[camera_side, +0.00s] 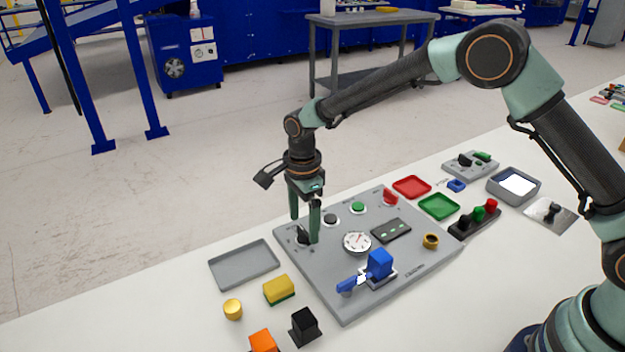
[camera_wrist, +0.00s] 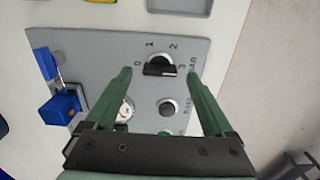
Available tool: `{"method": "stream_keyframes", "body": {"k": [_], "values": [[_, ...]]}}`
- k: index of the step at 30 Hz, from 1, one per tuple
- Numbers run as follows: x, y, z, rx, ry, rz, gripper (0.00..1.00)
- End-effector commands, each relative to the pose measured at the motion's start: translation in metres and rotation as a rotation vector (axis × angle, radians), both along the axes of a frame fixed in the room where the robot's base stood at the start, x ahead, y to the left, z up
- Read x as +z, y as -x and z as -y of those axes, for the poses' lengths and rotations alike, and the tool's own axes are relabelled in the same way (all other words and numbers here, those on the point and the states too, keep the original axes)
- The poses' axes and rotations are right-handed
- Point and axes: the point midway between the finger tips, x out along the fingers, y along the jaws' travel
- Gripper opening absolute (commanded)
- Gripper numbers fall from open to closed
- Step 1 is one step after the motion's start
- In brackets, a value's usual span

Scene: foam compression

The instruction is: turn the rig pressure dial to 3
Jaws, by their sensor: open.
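The pressure dial (camera_wrist: 160,69) is a black bar-shaped knob on the grey rig panel (camera_wrist: 85,45), with the marks 0, 1, 2 and 3 around it. Its bar lies roughly level between the 0 and 3 sides in the wrist view; I cannot tell which end is the pointer. My gripper (camera_wrist: 160,74) is open, with one green finger on either side of the dial and visible gaps to both. In the side view my gripper (camera_side: 304,229) points down over the panel's left corner, and a finger partly hides the dial (camera_side: 301,236).
On the panel are a round gauge (camera_side: 357,242), a black button (camera_side: 330,220), a green button (camera_side: 358,207), a red knob (camera_side: 390,197) and a blue toggle clamp (camera_side: 379,265). A grey tray (camera_side: 244,264) and a yellow sponge (camera_side: 278,289) lie beside it.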

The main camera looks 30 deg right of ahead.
Motion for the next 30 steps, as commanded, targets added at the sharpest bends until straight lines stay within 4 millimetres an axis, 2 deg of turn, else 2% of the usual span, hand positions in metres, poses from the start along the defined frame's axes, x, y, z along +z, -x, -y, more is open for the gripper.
{"method": "stream_keyframes", "body": {"k": [9, 15, 21, 30], "values": [[0.066, -0.001, 0.0, 0.0, -0.002, 0.005, 0.88], [0.095, 0.0, 0.0, -0.001, -0.001, 0.002, 0.88], [0.107, 0.0, 0.0, -0.001, 0.0, 0.0, 0.88], [0.107, 0.0, 0.0, 0.0, 0.0, 0.0, 0.88]]}}
